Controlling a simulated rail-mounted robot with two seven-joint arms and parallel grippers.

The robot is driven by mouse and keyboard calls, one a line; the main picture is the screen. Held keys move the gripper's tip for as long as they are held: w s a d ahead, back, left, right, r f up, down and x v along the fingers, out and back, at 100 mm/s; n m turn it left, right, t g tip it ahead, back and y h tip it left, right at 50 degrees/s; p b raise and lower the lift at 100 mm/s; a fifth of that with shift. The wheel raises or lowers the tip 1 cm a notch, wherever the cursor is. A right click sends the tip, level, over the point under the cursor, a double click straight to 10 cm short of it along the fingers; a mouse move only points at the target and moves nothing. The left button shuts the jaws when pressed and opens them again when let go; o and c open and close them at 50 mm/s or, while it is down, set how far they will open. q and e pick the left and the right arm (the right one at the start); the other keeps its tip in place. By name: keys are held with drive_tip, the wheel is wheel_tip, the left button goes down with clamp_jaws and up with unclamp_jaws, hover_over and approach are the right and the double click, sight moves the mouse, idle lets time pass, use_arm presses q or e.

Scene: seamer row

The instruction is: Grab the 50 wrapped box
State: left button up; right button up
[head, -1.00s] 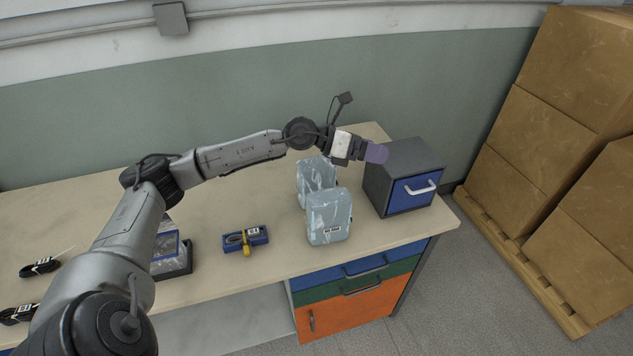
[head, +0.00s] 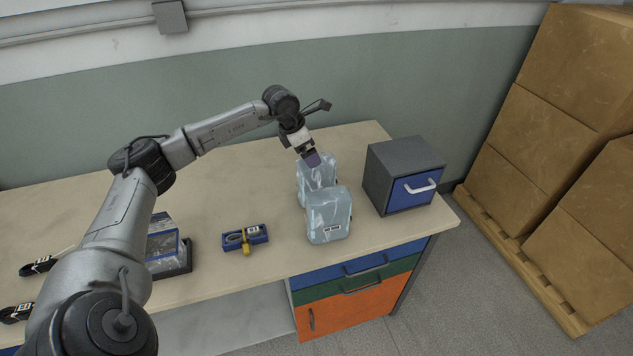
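Two pale blue-grey plastic-wrapped boxes stand upright on the workbench, one behind the other. The front wrapped box (head: 328,208) shows a small white label whose number I cannot read. The rear wrapped box (head: 317,175) is partly hidden by the front one and by my gripper, and its label does not show. My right gripper is not in view.
A grey cabinet with a blue drawer (head: 402,176) stands close to the right of the boxes. A blue tray with a yellow-handled tool (head: 246,238) lies to the left. Black cable bundles (head: 38,266) lie far left. The bench (head: 230,190) is clear behind the tray.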

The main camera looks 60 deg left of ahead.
sight(316, 181)
use_arm(q)
drive_tip(key=x, duration=0.7)
drive_tip(key=shift+f+b, duration=0.2)
drive_tip(key=shift+b, duration=0.15)
drive_tip(key=shift+f, duration=0.2)
idle(0.6)
drive_tip(key=shift+c, duration=0.4)
drive_tip(key=c, duration=1.4)
